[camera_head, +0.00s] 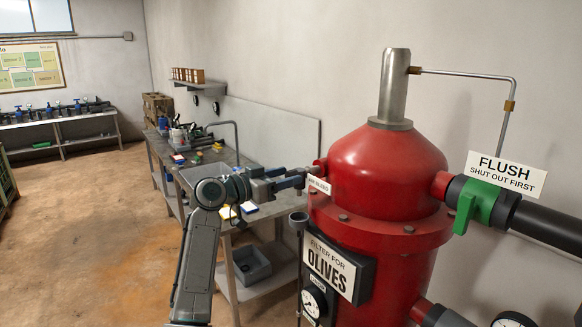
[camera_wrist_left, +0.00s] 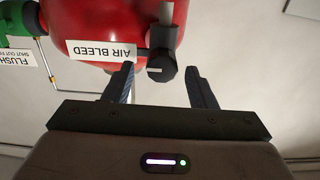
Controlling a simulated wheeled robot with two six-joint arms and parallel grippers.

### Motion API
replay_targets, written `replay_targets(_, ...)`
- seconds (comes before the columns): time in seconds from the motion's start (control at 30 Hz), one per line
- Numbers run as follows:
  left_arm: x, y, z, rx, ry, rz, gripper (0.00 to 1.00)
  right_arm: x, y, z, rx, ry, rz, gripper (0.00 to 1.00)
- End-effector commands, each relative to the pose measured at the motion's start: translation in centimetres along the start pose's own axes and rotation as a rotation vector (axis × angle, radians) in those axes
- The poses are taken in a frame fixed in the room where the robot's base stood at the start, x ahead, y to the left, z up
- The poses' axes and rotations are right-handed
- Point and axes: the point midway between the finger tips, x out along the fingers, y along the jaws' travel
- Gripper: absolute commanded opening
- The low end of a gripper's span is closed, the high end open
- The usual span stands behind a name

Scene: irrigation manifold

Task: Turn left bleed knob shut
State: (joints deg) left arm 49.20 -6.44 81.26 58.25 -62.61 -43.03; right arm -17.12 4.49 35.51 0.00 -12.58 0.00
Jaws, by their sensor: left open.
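The bleed knob (camera_wrist_left: 161,68) is a small dark cylinder on a short grey fitting at the side of the red filter tank. In the left wrist view it sits beside the white AIR BLEED label (camera_wrist_left: 101,53). My left gripper (camera_head: 297,178) is open at the tank's left shoulder, with its fingertips one on each side of the knob and a visible gap to each. In the head view the knob is largely hidden by the fingers, and the label (camera_head: 319,185) shows just beside them. My right gripper is not in view.
The red tank (camera_head: 385,175) fills the right side, with a green-handled valve (camera_head: 474,203) under a FLUSH sign (camera_head: 507,174). A gauge (camera_head: 313,303) sits low on its front. A cluttered workbench (camera_head: 215,160) stands behind my left arm. Open floor lies at left.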

Motion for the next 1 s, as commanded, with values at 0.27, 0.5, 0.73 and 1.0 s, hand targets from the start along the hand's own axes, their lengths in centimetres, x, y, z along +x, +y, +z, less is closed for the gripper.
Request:
replay_targets(0.27,2.4,-0.1,0.0,-0.001,0.000,-0.002,0.51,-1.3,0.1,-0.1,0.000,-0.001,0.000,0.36)
replay_targets(0.5,2.5,-0.1,0.1,0.000,-0.001,-0.002,0.51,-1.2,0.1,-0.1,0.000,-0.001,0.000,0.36)
replay_targets(0.73,2.5,-0.1,0.1,0.000,-0.001,-0.002,0.12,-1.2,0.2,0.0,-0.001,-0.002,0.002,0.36)
replay_targets(1.0,2.5,-0.1,0.2,-0.015,-0.001,-0.002,0.07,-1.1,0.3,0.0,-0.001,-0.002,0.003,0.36)
